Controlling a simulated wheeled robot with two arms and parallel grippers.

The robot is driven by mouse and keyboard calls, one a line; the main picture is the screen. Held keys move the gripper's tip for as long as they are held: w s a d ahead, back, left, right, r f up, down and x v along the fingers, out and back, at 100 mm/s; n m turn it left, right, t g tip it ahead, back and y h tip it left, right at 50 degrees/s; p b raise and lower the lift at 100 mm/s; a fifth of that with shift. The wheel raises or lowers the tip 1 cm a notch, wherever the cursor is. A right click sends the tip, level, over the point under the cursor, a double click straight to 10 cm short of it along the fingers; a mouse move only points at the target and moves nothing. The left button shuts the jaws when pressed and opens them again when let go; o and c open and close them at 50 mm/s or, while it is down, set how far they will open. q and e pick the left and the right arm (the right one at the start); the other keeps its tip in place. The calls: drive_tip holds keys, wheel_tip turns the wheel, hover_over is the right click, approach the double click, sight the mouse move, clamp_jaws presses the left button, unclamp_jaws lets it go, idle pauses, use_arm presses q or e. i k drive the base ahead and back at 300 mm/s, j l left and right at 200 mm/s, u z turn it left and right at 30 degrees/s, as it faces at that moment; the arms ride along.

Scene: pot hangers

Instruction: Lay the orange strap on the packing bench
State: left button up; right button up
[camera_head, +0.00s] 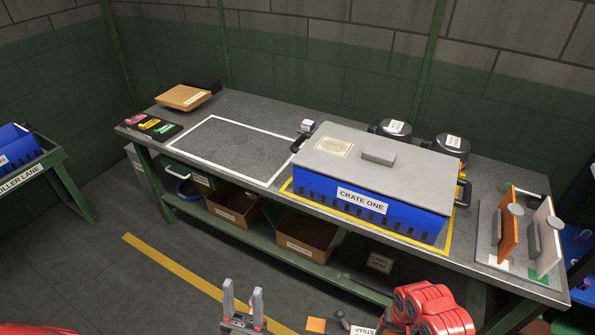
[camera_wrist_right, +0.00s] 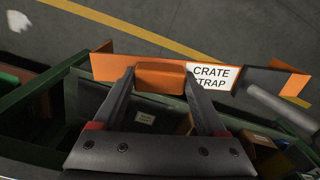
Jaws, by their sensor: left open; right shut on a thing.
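The orange strap (camera_wrist_right: 135,67) carries a white "CRATE STRAP" label and a dark section toward its right end in the right wrist view. My right gripper (camera_wrist_right: 160,75) is shut on the strap's raised orange block. In the head view an orange part of the strap (camera_head: 316,325) shows at the bottom edge, low in front of the bench; the rest is cut off. The packing bench (camera_head: 262,112) has a grey top, with blue crate one (camera_head: 390,212) standing inside a yellow outline under a grey lid (camera_head: 335,168). My left gripper (camera_head: 243,290) is open and empty in front of the bench.
A white-outlined area (camera_head: 230,145) on the bench is bare. Colored tags (camera_head: 155,127) and a cardboard piece (camera_head: 184,97) lie left. Two dark round pots (camera_head: 452,150) stand behind the crate. A rack with upright panels (camera_head: 508,225) stands right. Boxes (camera_head: 305,235) sit on the lower shelf.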

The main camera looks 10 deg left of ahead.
sight(244, 114)
drive_tip(key=i+j, duration=0.1)
drive_tip(key=j, duration=0.35)
drive_tip(key=i+j, duration=0.15)
drive_tip(key=j, duration=0.25)
drive_tip(key=i+j, duration=0.1)
drive_tip(key=j, duration=0.35)
drive_tip(key=i+j, duration=0.15)
drive_tip(key=j, duration=0.25)
drive_tip(key=i+j+z, duration=0.1)
drive_tip(key=j, duration=0.35)
drive_tip(key=i+j, duration=0.1)
drive_tip(key=j, duration=0.35)
drive_tip(key=i+j, duration=0.15)
drive_tip(key=j, duration=0.3)
